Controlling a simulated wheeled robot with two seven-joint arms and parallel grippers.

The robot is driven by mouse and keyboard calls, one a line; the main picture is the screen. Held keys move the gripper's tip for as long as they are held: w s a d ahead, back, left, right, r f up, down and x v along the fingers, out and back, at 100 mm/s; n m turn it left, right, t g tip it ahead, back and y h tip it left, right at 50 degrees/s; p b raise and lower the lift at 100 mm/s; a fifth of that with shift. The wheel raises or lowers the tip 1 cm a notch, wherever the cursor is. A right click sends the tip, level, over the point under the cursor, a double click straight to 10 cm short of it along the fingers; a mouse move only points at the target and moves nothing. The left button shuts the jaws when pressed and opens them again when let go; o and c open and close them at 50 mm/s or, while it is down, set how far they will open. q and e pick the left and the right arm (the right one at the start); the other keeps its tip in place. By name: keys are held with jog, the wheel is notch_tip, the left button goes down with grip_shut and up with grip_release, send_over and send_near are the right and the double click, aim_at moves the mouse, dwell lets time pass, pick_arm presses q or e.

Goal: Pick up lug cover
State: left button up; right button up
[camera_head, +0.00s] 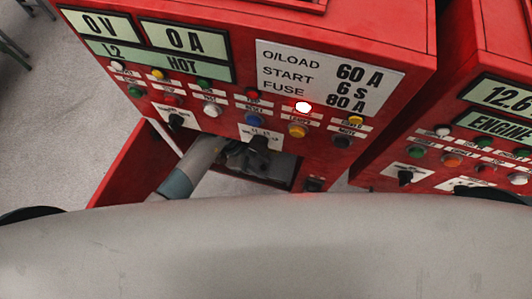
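I cannot make out a lug cover for certain. My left arm reaches in below the left red control cabinet (215,60). My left gripper (255,158) is dark and small, at the cabinet's lower front, just below the switches and in front of a grey recess (284,172). Its fingertips are too dark and too hidden to show whether they are open or shut, or whether they hold anything. My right gripper is not in view.
A red panel (128,168) stands out from the cabinet's lower left, beside my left arm. A second red cabinet (480,60) stands at the right, across a narrow gap. Buttons and black rotary switches line both fronts. Bare grey floor (60,120) lies at the left.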

pick_arm(q)
grip_shut()
jog(key=shift+r, duration=0.2)
jog(key=shift+r+b, duration=0.3)
jog(key=shift+r, duration=0.2)
jog(key=shift+r+b, duration=0.4)
jog(key=shift+r, duration=0.55)
jog(key=s+a+b, duration=0.2)
jog(key=s+a, duration=0.1)
jog(key=s, duration=0.5)
jog(key=s+a+b, duration=0.3)
jog(key=s+a, duration=0.1)
jog(key=s, duration=0.4)
jog(key=shift+s, duration=0.3)
jog(key=shift+a+r, duration=0.1)
